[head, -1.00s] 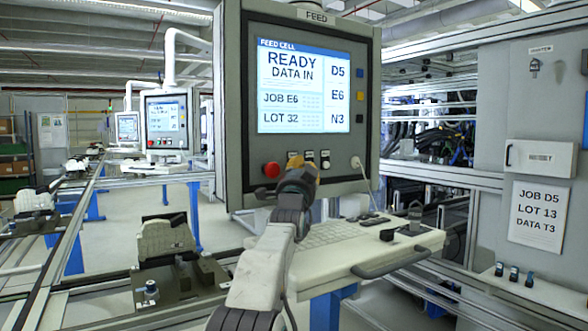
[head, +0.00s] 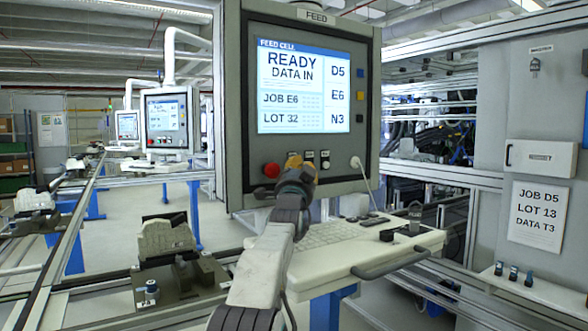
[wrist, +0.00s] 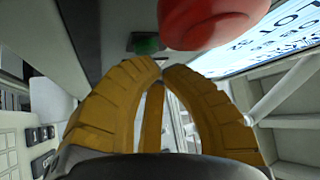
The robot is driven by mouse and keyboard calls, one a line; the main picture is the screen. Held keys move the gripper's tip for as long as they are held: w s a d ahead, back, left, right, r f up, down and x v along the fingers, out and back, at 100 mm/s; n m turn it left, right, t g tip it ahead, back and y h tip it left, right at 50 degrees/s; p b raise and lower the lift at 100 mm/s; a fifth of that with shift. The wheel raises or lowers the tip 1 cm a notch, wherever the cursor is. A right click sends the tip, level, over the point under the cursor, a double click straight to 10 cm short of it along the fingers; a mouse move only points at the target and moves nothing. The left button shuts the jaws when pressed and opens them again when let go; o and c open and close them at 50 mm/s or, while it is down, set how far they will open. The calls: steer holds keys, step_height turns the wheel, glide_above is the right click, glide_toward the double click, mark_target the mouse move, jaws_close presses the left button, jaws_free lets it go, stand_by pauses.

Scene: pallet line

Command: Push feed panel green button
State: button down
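The feed panel (head: 240,120) is a grey box with a lit screen reading READY DATA IN. Its green button (wrist: 146,43) is small and round in the wrist view, beside the large red button (wrist: 208,18). The red button also shows in the head view (head: 271,170). The green button is hidden behind my gripper there. My gripper (wrist: 163,66) has yellow fingers with their tips together and nothing between them. The tips are close to the panel face, just below the green button in the wrist view. I cannot tell whether they touch it.
A shelf with a keyboard (head: 322,235) and a front handle stands below the panel. A conveyor with fixtures (head: 180,275) runs along the left. A grey cabinet with a job sheet (head: 538,213) stands on the right.

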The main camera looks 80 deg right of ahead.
steer(key=shift+w+d+p, duration=0.35)
steer(key=shift+d+p, duration=0.05)
steer(key=shift+p, duration=0.05)
stand_by(1.5)
